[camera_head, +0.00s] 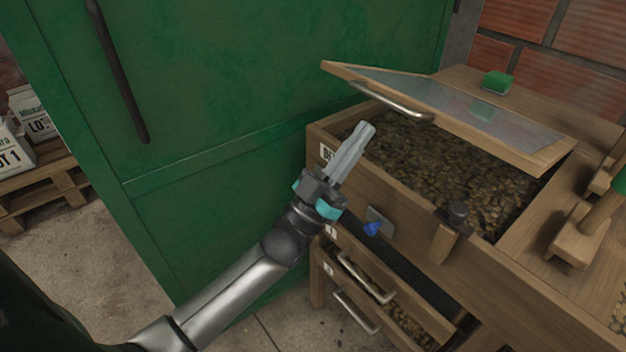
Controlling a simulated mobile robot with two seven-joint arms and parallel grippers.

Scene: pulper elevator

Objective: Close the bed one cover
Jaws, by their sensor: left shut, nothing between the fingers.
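The bed one cover (455,112) is a wood-framed, glazed lid with a metal bar handle (393,101) on its front left. It stands raised at a tilt over a wooden bed (405,208) filled with brown beans or pulp. The bed's front and left part is uncovered. My left gripper (362,135) is shut and empty, its fingers pointing up over the bed's front left corner, below and left of the handle. It appears apart from the cover. My right gripper is not in view.
A green cabinet (230,85) stands close on the left. Drawers with metal handles (365,280) sit below the bed. A latch-like block (447,235) rises at the bed's front edge. A green block (497,83) lies behind the cover. Sacks (34,115) rest on a pallet at far left.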

